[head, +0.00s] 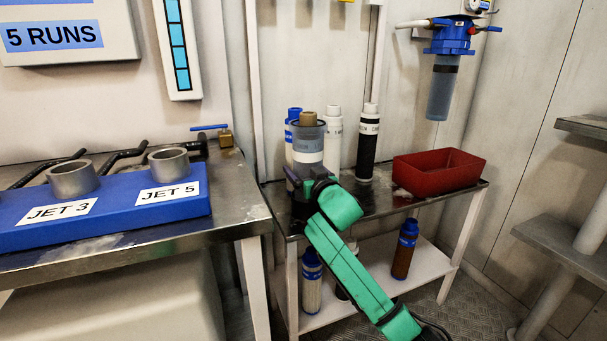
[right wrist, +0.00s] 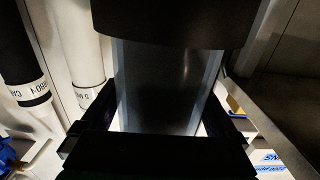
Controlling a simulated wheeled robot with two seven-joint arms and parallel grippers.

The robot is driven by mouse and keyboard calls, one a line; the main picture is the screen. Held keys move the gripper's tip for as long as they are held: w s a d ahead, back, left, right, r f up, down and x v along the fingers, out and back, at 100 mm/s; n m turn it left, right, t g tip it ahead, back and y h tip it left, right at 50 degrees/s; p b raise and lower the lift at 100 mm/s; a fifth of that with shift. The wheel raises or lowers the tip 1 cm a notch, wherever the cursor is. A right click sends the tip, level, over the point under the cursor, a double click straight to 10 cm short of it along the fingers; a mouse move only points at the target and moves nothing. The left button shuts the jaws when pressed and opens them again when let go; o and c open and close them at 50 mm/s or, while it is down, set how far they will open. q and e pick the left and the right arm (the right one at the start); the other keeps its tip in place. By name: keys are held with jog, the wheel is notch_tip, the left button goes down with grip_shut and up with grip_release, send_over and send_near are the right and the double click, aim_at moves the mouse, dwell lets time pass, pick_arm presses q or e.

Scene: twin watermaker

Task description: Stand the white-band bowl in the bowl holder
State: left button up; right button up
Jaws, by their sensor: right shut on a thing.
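The white-band bowl (head: 309,138) is a grey, see-through cylinder with a dark rim and a pale band, upright at the left end of the small metal table. My right gripper (head: 312,188) is shut on its lower part. In the right wrist view the bowl (right wrist: 165,85) fills the middle, between the fingers of my right gripper (right wrist: 160,130). A tan cartridge top (head: 308,118) shows at its mouth; I cannot tell if it is inside or behind. The bowl's base is hidden by my gripper. I cannot make out the bowl holder. My left gripper is out of view.
Blue-capped (head: 294,115), white (head: 333,140) and black (head: 368,145) cartridges stand close behind the bowl. A red tray (head: 440,172) sits on the table's right. A blue filter head (head: 452,38) with a black-band bowl (head: 441,90) hangs on the wall. A bench with a blue block (head: 110,215) stands left.

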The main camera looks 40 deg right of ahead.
jog(key=o, duration=1.4)
jog(key=shift+r, duration=0.15)
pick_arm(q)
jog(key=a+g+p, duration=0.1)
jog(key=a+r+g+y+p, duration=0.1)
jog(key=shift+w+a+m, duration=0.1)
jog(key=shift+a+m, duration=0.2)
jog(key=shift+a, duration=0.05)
pick_arm(e)
jog(key=v, duration=1.2)
